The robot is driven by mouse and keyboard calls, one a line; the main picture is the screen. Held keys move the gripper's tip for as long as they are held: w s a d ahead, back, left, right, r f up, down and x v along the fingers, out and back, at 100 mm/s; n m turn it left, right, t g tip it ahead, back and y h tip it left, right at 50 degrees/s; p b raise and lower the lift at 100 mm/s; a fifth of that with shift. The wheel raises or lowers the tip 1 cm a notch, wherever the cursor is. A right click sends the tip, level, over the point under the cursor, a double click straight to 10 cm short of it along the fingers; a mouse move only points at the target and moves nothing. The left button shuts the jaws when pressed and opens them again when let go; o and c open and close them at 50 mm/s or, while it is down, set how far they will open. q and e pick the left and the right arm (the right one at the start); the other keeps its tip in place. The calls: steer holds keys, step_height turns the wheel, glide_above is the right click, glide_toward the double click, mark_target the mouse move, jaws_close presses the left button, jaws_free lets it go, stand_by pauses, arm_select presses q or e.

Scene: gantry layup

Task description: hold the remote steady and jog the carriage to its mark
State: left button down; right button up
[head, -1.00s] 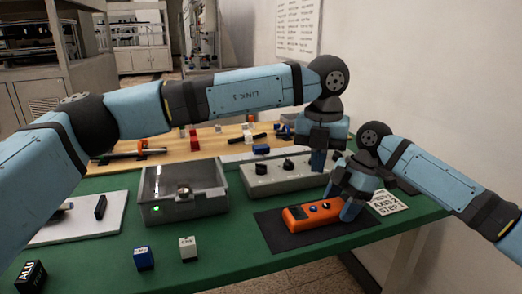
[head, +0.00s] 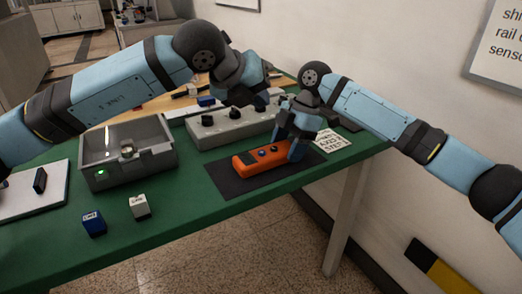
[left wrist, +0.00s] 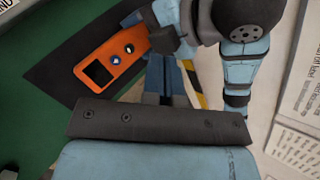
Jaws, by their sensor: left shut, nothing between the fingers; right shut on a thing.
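The orange remote (head: 258,161), with a dark screen and small buttons, lies on a dark mat (head: 228,184) on the green table. It also shows in the left wrist view (left wrist: 94,76). My right gripper (head: 294,151) is shut on the remote's right end. My left gripper (head: 262,104) is shut and empty, raised behind the remote near the grey knob box, apart from the remote. Its fingertips are hard to make out against the dark wrist. I cannot make out the carriage or its mark; my left arm covers much of the wooden board (head: 178,107) at the back.
A grey box with black knobs (head: 231,137) stands behind the mat. A clear-lidded case (head: 150,173) with a green light is left of it. Blue (head: 93,223) and white (head: 139,207) cubes stand in front. A printed card (head: 329,141) lies right of the remote.

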mark_target(260, 151)
arm_select(q)
steer(key=shift+f, duration=0.1)
steer(key=shift+f, duration=4.35)
steer(key=shift+f, duration=0.4)
steer(key=shift+f, duration=0.4)
steer(key=shift+r, duration=3.3)
